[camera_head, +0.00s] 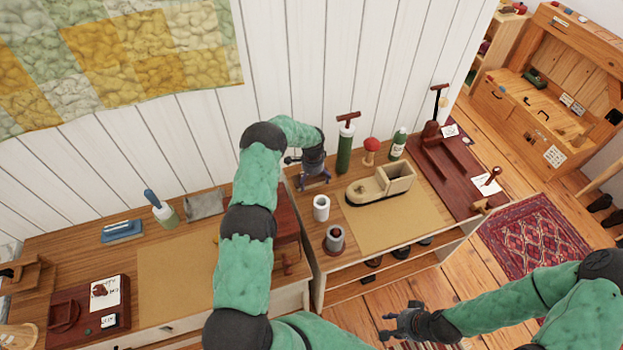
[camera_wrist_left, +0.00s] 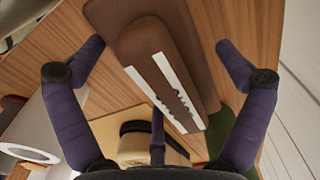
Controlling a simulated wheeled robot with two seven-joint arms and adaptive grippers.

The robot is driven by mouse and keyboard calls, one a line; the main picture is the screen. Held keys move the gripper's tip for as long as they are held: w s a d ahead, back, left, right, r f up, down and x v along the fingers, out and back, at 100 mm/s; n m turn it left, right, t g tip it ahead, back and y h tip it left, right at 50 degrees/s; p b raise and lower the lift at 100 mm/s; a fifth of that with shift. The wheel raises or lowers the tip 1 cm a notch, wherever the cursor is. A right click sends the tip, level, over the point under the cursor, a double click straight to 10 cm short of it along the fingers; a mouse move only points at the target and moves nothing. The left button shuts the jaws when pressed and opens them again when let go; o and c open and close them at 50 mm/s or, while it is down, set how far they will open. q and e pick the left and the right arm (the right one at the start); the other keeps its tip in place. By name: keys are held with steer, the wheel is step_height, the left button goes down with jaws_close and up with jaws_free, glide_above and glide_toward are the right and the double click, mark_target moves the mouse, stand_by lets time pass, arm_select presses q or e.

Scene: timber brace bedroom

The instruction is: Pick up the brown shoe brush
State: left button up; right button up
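A long brown object with rounded ends and two white strips (camera_wrist_left: 170,60), which looks like the brown shoe brush, lies on the wooden tabletop in the left wrist view. My left gripper (camera_wrist_left: 155,80) is open, its purple fingers spread to either side of the brown object. I see no finger closed on it. In the head view my left gripper (camera_head: 313,178) points down at the back left of the right-hand table, and the brush cannot be made out there. My right gripper (camera_head: 398,325) appears open and empty, low in front of the tables.
Close to my left gripper stand a white cup (camera_head: 321,208), a green pump (camera_head: 345,150) and a beige shoe-shaped holder (camera_head: 382,188). A grey-red tin (camera_head: 334,239) stands nearer the front. The white plank wall (camera_head: 290,60) is just behind. The tan mat's front is clear.

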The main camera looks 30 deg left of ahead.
mark_target(314, 180)
arm_select(q)
steer(key=c, duration=1.1)
steer(key=shift+r, duration=0.1)
steer(key=shift+r, duration=0.2)
steer(key=r, duration=0.3)
steer(key=shift+d+r, duration=0.2)
steer(key=shift+d, duration=0.1)
steer(key=s+d+r, duration=0.2)
steer(key=d+r, duration=0.2)
steer(key=r, duration=0.1)
steer(key=s+d+r, duration=0.4)
steer(key=d, duration=0.4)
